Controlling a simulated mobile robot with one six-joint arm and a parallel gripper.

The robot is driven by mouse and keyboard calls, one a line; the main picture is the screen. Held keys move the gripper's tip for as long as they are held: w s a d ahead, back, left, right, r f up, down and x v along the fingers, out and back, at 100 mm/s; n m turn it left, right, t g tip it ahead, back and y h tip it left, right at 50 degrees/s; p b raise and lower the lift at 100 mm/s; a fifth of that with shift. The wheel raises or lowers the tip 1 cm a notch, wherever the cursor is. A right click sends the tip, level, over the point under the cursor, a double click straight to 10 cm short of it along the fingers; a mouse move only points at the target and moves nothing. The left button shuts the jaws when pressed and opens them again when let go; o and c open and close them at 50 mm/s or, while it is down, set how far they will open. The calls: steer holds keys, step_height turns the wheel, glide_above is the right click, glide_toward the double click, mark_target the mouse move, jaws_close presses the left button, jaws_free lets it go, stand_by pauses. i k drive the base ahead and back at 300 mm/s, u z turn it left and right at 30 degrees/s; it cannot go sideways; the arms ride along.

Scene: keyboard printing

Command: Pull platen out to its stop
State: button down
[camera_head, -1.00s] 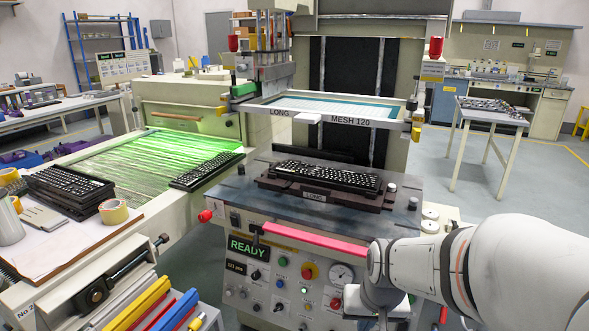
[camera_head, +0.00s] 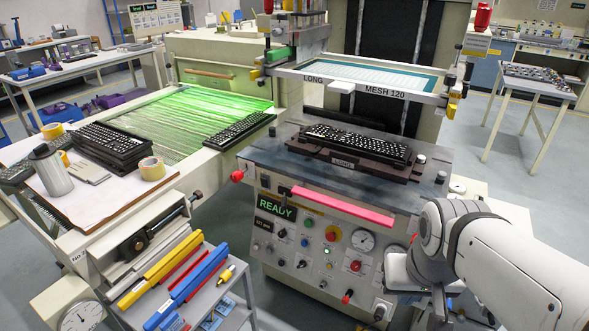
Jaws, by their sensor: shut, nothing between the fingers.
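The platen (camera_head: 262,157) is a dark flat plate on the front of the printing machine. A fixture labelled LONG (camera_head: 343,162) sits on it and bears a black keyboard (camera_head: 358,142). A pink-red bar (camera_head: 343,207) runs along the platen's front edge. The mesh screen frame (camera_head: 365,78) is raised above and behind the keyboard. My gripper (camera_head: 440,303) hangs at the lower right, in front of the machine and right of the bar, apart from it. It is shut and empty; my wrist partly hides it.
Below the bar is a control panel with a READY display (camera_head: 277,209), knobs and a gauge (camera_head: 362,240). A grey cart (camera_head: 232,271) with coloured squeegees stands at front left. A bench with keyboards (camera_head: 112,148) is left. Floor shows between cart and machine.

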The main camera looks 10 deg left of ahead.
mark_target(392, 209)
steer(key=z, duration=1.85)
steer(key=k, duration=0.95)
steer(key=u, duration=0.75)
steer(key=i, duration=1.1)
steer(key=u, duration=0.1)
